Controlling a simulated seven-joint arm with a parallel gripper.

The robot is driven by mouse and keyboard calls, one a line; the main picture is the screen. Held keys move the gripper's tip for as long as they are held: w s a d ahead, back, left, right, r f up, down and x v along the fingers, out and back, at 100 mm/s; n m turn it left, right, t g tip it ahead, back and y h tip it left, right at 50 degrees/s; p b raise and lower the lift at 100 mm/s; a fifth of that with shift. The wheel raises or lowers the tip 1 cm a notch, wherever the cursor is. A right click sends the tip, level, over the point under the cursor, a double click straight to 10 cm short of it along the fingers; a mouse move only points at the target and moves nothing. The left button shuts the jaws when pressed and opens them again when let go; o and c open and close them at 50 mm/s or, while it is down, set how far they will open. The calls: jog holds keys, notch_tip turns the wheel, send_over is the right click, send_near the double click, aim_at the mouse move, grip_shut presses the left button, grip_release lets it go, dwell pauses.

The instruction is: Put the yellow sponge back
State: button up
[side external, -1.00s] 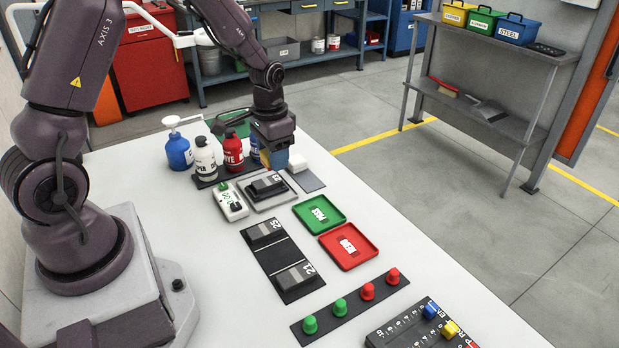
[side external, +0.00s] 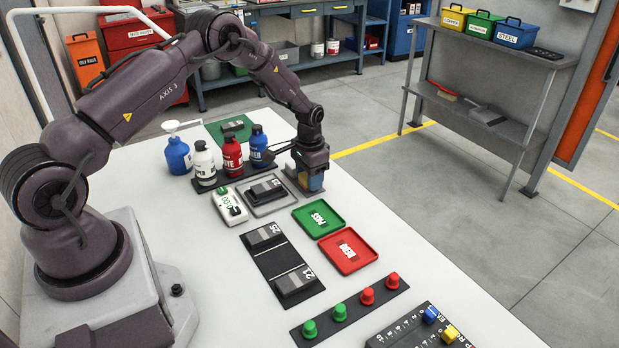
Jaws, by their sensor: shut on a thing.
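My gripper (side external: 311,178) is at the far right of the table, low over a grey mat (side external: 296,187). It is shut on the yellow sponge (side external: 302,180), which shows as a small yellow patch beside a blue patch under the wrist. The jaws hide most of the sponge. I cannot tell whether its underside touches the mat or hangs just above it.
To the left stand a blue pump bottle (side external: 178,155) and white (side external: 204,164), red (side external: 232,155) and blue (side external: 258,147) bottles. A grey tray (side external: 288,200) with a dark block lies close in front; green (side external: 319,218) and red (side external: 347,251) trays lie nearer.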

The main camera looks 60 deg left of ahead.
jog(key=shift+f, duration=0.2)
jog(key=shift+f, duration=0.15)
jog(key=o, duration=0.7)
